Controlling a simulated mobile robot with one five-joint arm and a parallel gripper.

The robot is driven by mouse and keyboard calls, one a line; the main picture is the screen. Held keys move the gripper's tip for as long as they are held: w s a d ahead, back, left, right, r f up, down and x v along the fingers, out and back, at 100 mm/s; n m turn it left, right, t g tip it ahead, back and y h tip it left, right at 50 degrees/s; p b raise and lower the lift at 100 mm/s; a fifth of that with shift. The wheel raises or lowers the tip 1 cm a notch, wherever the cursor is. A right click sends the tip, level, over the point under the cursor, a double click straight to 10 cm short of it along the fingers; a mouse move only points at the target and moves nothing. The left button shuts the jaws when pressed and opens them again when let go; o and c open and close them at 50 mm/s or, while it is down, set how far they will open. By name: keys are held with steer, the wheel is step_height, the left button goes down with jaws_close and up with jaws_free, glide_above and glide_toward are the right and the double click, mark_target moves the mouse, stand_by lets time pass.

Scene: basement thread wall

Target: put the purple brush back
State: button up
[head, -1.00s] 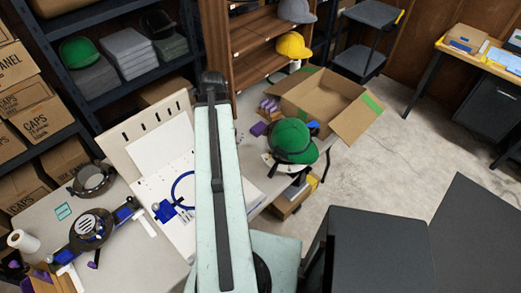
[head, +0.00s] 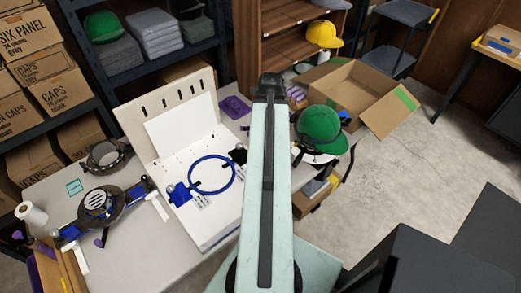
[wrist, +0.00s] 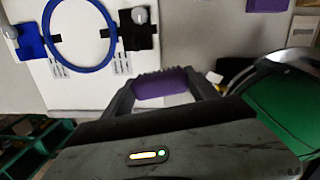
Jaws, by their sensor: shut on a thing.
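My gripper (wrist: 163,92) is shut on a purple thing (wrist: 162,82), seen end-on between the fingers in the wrist view; it appears to be the purple brush. A flat purple piece (head: 235,107) lies on the table behind the white board, and a purple piece shows at the top of the wrist view (wrist: 268,4). More small purple items (head: 297,95) stand beside the open carton.
A white board (head: 208,170) with a blue hoop (head: 212,174) is left of my arm. A green cap (head: 320,130) sits close on the right, also near my gripper in the wrist view (wrist: 285,105). An open carton (head: 350,90) is behind it.

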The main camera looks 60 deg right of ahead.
steer(key=shift+m+g, duration=0.4)
steer(key=shift+m, duration=0.4)
steer(key=f+b, duration=0.2)
steer(key=f, duration=0.1)
steer(key=f+b, duration=0.2)
steer(key=f, duration=0.1)
steer(key=s+a+f+b, duration=0.1)
steer(key=f+b, duration=0.1)
steer(key=f, duration=0.2)
steer(key=shift+s+f+b, duration=0.2)
steer(key=shift+b, duration=0.3)
steer(key=shift+r, duration=0.1)
steer(key=w+d, duration=0.3)
steer(key=d, duration=0.1)
steer(key=w+d+f, duration=0.1)
steer(key=w+d, duration=0.2)
steer(key=w+d+b, duration=0.1)
steer(key=w+d, duration=0.3)
steer(key=shift+d+f, duration=0.15)
steer(key=shift+d, duration=0.2)
steer(key=f+b, duration=0.4)
steer(key=shift+w+d, duration=0.25)
steer(key=shift+r, duration=0.2)
steer(key=o, duration=0.9)
steer(key=shift+f, duration=0.2)
steer(key=o, duration=0.4)
